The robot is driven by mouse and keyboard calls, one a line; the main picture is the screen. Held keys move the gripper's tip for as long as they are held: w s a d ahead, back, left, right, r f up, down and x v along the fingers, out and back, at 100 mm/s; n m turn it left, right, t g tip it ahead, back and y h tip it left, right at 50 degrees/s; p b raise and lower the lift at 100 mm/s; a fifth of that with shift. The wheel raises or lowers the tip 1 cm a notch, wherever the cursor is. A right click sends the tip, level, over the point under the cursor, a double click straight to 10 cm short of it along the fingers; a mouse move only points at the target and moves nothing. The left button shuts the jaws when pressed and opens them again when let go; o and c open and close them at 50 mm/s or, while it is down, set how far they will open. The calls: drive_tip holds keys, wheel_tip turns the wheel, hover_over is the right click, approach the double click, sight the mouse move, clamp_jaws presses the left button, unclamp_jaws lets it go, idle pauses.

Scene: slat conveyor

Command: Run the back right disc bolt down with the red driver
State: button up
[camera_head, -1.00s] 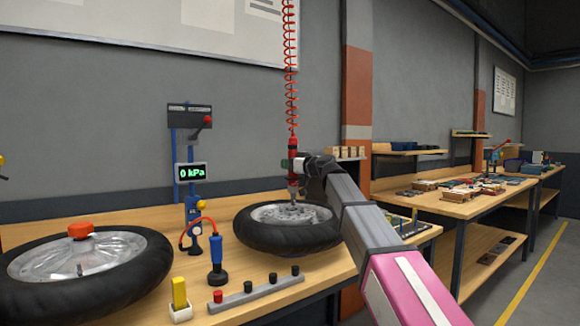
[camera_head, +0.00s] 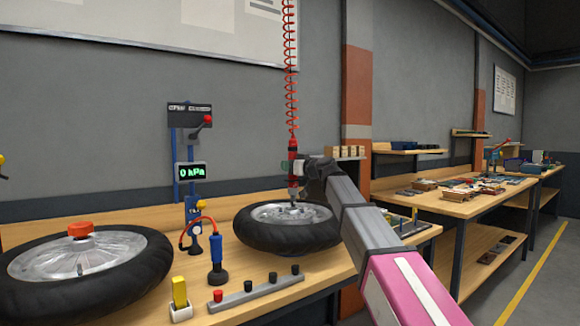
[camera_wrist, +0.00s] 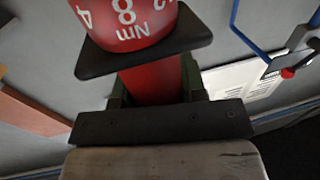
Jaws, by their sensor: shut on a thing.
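The red driver (camera_head: 293,165) hangs upright from a coiled red cord over the right-hand wheel (camera_head: 287,236). My gripper (camera_head: 299,169) is shut on the driver's body. The wrist view shows the driver close up (camera_wrist: 152,85), with its red dial marked "8" and "Nm" above the dark jaws. The driver's lower end reaches down to the silvery disc (camera_head: 270,213) on the wheel, right of the disc's middle as seen here. The bolt under the tip is too small to make out, and I cannot tell whether the tip touches it.
Another wheel with a red cap (camera_head: 81,230) lies at the left. A blue tool on a stand (camera_head: 217,262), a yellow block (camera_head: 179,292) and a bar with knobs (camera_head: 256,289) stand along the front.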

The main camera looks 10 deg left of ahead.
drive_tip(key=shift+f, duration=0.3)
idle(0.9)
drive_tip(key=shift+r, duration=0.8)
idle(0.9)
